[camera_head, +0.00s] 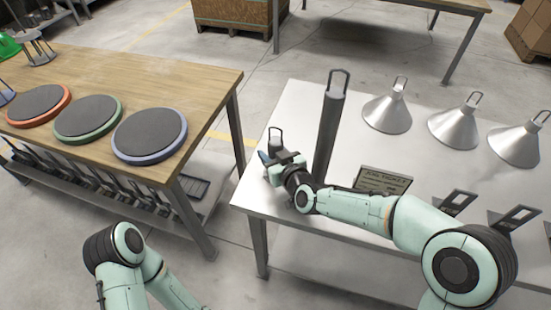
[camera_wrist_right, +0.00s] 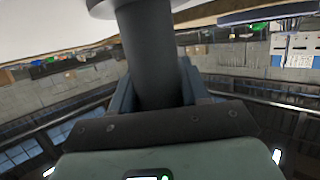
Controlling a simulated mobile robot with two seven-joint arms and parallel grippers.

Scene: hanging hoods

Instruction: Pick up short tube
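A short dark tube with a loop handle on top (camera_head: 276,143) is upright at the left end of the metal table. My right gripper (camera_head: 270,158) is at this tube, with a finger on either side. In the right wrist view the dark tube (camera_wrist_right: 152,55) fills the space between the fingers (camera_wrist_right: 155,95), which look closed against it. A pale flange shows at the tube's end there. I cannot tell whether the tube touches the table. My left gripper is out of view; only part of that arm shows.
A tall dark tube (camera_head: 328,130) stands close to my right gripper. A small sign (camera_head: 383,181), several metal cone hoods (camera_head: 388,112) and more handled dark parts (camera_head: 456,203) are on the metal table (camera_head: 290,105). A wooden table (camera_head: 205,75) with round discs (camera_head: 150,134) stands left, across a gap.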

